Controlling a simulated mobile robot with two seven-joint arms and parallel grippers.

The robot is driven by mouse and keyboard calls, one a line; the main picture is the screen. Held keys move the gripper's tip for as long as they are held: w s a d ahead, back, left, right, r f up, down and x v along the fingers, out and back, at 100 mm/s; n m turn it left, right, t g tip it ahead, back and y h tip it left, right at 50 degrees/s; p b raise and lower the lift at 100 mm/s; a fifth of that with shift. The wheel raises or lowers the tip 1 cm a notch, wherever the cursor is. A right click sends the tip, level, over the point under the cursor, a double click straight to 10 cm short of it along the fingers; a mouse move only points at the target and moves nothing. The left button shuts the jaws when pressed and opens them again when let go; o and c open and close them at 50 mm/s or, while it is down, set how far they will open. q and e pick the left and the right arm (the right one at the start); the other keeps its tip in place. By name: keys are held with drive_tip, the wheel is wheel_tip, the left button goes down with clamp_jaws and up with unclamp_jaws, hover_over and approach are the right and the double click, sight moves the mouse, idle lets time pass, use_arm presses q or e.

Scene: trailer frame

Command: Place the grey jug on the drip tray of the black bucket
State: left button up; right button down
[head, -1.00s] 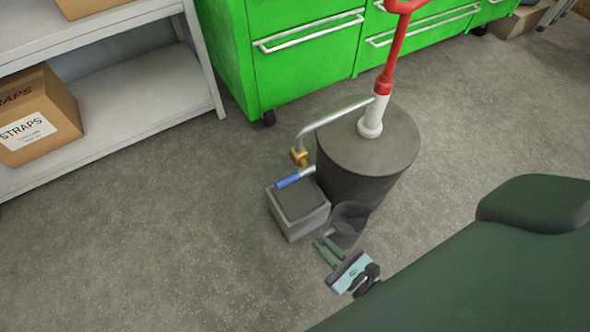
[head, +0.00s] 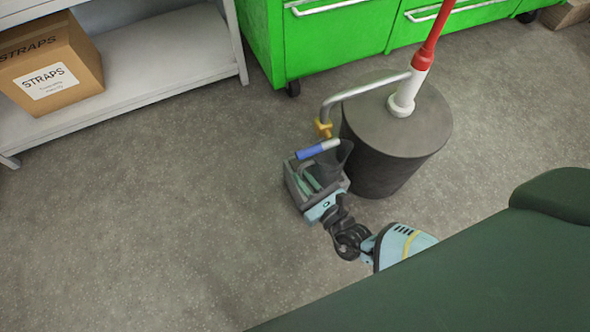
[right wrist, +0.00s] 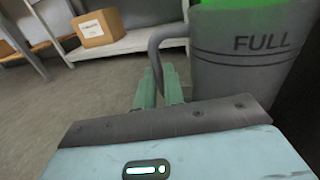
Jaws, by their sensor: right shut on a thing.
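The black bucket (head: 385,165) stands on the floor at right of centre in the head view. My right gripper (head: 312,182) is shut on the jug's handle, over the tray. In the right wrist view the jug (right wrist: 245,60), marked FULL, fills the right, and the green fingers (right wrist: 160,92) are at its handle. My left gripper is not in view.
A red and white pump (head: 408,90) stands on the bucket. Its bent pipe with a yellow valve (head: 323,129) and a blue-ended piece (head: 317,149) hang close over the jug. Green cabinets (head: 335,45) and a shelf with a cardboard box (head: 50,65) are behind. The left floor is clear.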

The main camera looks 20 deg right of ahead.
drive_tip(key=b+x, duration=0.1)
drive_tip(key=x, duration=0.1)
drive_tip(key=f+b+x, duration=0.1)
drive_tip(key=x, duration=0.1)
drive_tip(key=shift+f, duration=0.2)
drive_tip(key=shift+f, duration=0.15)
drive_tip(key=c, duration=1.5)
unclamp_jaws()
drive_tip(key=shift+s, duration=0.1)
drive_tip(key=p+v, duration=0.3)
drive_tip(key=v, duration=0.9)
